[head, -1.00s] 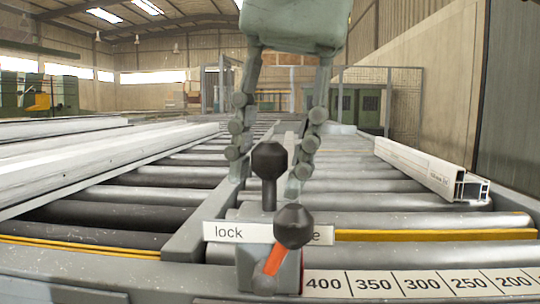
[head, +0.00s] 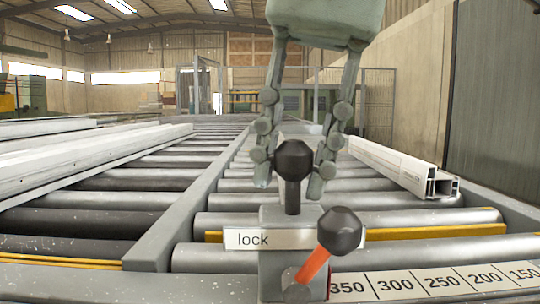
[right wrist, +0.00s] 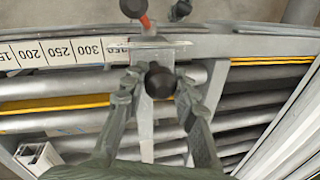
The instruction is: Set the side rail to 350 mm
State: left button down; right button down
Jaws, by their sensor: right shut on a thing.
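The side rail's slide block (head: 285,225) stands at the front edge by the number scale (head: 430,283). A black knob on a post (head: 294,162) rises from it. My right gripper (head: 292,180) is shut around this post and knob, one finger each side; the knob also shows between the fingers in the right wrist view (right wrist: 158,82). An orange lever with a black ball (head: 340,231) leans to the right on the block's front. A label (head: 252,239) reads "lock"; the lever hides its right part. 350 is partly covered beside the block. My left gripper is not in view.
A white profile (head: 400,167) lies on the rollers at the right. Long pale profiles (head: 85,160) lie at the left. Grey rollers (head: 350,221) fill the bench between. A wall (head: 490,110) stands at the right.

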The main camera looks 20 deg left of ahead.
jog(key=c, duration=1.2)
grip_release()
jog(key=r, duration=0.4)
jog(key=d+r, duration=0.1)
jog(key=r, duration=0.3)
jog(key=d+r, duration=0.1)
jog(key=r, duration=0.3)
jog(key=shift+d, duration=0.15)
jog(key=shift+w+f, duration=0.1)
